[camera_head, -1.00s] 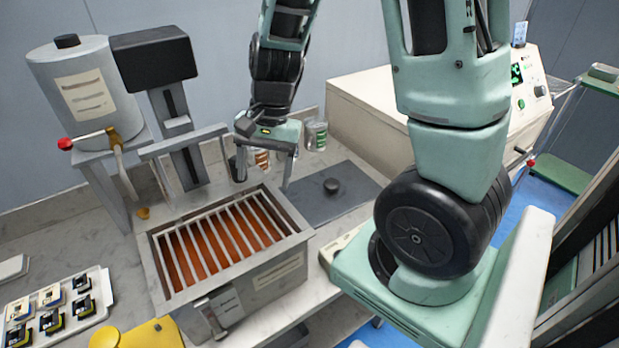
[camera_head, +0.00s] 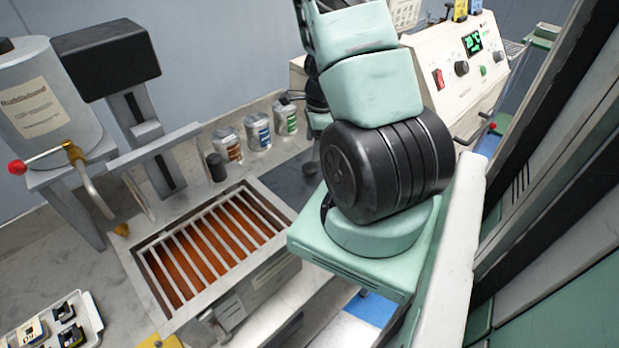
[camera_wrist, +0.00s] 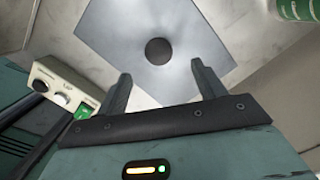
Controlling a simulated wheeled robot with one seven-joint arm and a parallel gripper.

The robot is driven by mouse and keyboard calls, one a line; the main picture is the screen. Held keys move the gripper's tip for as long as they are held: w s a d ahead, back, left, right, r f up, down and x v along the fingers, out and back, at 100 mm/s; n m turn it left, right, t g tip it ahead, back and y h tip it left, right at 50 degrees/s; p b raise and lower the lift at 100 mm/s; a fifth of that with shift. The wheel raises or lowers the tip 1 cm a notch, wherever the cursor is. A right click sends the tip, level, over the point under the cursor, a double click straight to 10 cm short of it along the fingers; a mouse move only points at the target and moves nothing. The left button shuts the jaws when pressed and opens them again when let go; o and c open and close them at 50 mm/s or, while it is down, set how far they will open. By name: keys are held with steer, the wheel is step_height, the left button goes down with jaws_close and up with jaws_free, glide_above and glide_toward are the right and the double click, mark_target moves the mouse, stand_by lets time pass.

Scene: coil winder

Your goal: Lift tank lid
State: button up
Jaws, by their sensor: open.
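The tank lid is a flat grey plate (camera_wrist: 112,45) with a round black knob (camera_wrist: 158,51) in its middle. It lies flat on the bench to the right of the tank, and its left part (camera_head: 275,180) shows in the head view. My gripper (camera_wrist: 160,70) is open and empty, its two fingers pointing at the lid. The knob appears between and just beyond the fingertips; the height gap is hard to tell. The open tank (camera_head: 150,290) holds orange-brown liquid under a slatted rack. In the head view my arm hides most of my gripper and part of the lid.
Several cans (camera_head: 258,132) stand behind the lid. A cream control console (camera_head: 455,85) stands at the back right. A drum on a stand (camera_head: 40,95) is at the left.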

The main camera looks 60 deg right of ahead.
mark_target(310, 167)
steer(key=f, duration=0.2)
steer(key=f+b, duration=0.1)
steer(key=f, duration=0.2)
steer(key=f+b, duration=0.1)
steer(key=f, duration=0.2)
steer(key=shift+w+a, duration=0.25)
steer(key=shift+a, duration=0.1)
steer(key=shift+r, duration=0.15)
steer(key=c, duration=1.4)
